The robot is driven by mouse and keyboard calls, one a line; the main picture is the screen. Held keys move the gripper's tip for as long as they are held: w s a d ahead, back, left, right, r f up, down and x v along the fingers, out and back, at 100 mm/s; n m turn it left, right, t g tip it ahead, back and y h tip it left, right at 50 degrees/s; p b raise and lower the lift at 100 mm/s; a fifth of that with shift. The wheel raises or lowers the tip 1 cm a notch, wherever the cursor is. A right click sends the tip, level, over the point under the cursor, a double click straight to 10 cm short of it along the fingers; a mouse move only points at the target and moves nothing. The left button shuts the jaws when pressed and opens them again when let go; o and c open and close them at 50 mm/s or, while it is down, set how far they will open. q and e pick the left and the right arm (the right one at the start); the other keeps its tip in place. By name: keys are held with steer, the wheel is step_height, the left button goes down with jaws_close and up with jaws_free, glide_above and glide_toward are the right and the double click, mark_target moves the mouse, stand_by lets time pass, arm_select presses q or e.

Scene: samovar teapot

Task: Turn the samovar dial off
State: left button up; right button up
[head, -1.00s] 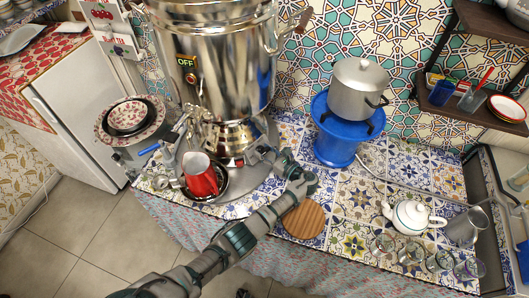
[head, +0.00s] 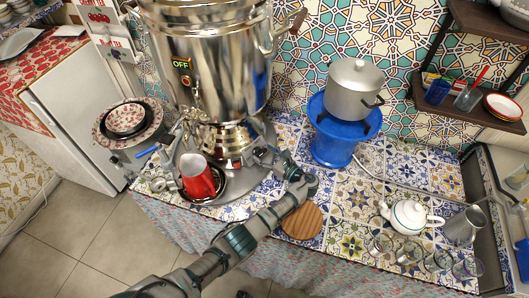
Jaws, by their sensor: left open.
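The large shiny samovar (head: 215,70) stands at the counter's back left. A small black sign (head: 181,64) on its body reads OFF, with a small dark round part (head: 186,80) just below it. I cannot tell for sure which part is the dial; the lower base near my gripper is partly hidden. Nothing shows held.
A red jug (head: 197,178) stands on a dark tray before the samovar. A round wooden board (head: 302,222) lies beneath my forearm. A blue stand (head: 331,142) bears a metal pot (head: 355,88). A white teapot (head: 408,217) and several glasses are at the right.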

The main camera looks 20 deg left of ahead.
arm_select(q)
steer(key=v, duration=1.1)
steer(key=shift+d, duration=0.3)
steer(key=shift+s+a, duration=0.1)
steer(key=shift+a, duration=0.05)
